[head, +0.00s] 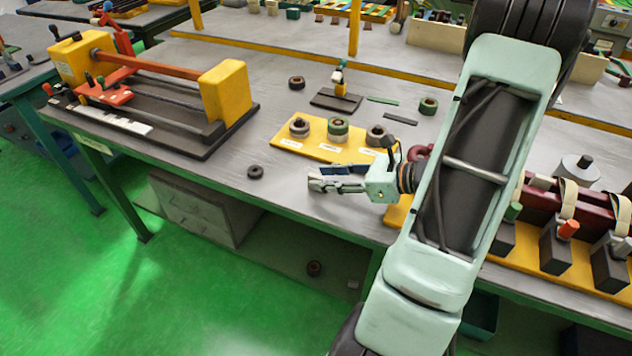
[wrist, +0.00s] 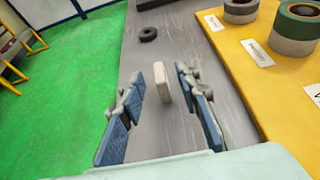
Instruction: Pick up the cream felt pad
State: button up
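The cream felt pad (wrist: 161,85) shows in the wrist view as a small pale upright block over the grey bench. In the head view my gripper (head: 322,181) is low over the front part of the bench, pointing left.
A black ring (head: 255,172) lies on the bench beyond my fingertips. A yellow board (head: 290,142) with several ringed parts lies close behind my gripper. The yellow-ended winding machine (head: 225,95) stands at the left. The bench's front edge is near, with green floor below.

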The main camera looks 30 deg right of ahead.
jog(key=shift+w+a+f, duration=0.25)
jog(key=shift+w+a, duration=0.1)
jog(key=shift+w, duration=0.05)
grip_shut()
jog(key=shift+r, duration=0.15)
